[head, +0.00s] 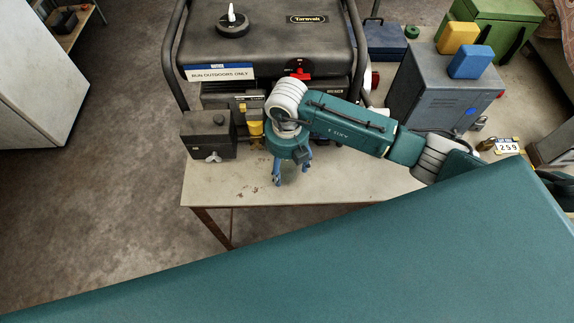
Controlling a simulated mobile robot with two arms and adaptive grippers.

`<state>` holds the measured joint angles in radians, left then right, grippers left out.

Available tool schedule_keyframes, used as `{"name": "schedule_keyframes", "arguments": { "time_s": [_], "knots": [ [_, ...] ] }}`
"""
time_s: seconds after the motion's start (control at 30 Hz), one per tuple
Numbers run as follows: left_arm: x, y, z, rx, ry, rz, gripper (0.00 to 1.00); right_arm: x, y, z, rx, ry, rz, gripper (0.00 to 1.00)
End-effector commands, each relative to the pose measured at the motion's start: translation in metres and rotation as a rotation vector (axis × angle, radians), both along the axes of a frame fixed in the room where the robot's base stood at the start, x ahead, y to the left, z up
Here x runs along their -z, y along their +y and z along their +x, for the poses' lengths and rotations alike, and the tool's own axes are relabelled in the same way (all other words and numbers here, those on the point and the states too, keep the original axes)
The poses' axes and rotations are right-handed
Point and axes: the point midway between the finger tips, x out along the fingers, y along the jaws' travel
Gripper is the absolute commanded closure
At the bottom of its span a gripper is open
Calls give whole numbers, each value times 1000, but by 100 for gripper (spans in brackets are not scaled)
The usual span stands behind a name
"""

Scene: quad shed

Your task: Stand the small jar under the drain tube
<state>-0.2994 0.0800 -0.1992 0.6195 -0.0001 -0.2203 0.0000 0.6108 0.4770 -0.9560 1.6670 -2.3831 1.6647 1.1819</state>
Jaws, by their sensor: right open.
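My right gripper (278,180) points down over the front part of the bench (340,188), in front of the generator (270,40). Its blue fingers are apart, and I see nothing between them. A small yellow part (255,126) shows on the generator's front, just left of my right wrist; I cannot tell what it is. I cannot make out the small jar or the drain tube; my right arm covers part of the generator's front and the bench. My left gripper is not in view.
A black box with a wing nut (208,134) sits left of my right gripper. A grey metal cabinet (440,88) carries a yellow block (458,38) and a blue block (471,62). A padlock (486,144) and a number tag (507,146) lie at right. The bench front is bare.

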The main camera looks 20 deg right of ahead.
Motion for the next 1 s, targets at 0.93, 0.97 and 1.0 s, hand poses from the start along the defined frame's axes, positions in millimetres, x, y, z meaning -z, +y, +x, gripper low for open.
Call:
{"name": "schedule_keyframes", "arguments": {
  "time_s": [0.93, 0.97, 1.0],
  "knots": [
    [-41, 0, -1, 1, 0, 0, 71, -56, 0, 0, 0, 0, 0, 36],
    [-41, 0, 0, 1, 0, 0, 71, -56, 0, 0, 0, 0, 0, 36],
    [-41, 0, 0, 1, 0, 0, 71, -56, 0, 0, 0, 0, 0, 36]
  ]
}}
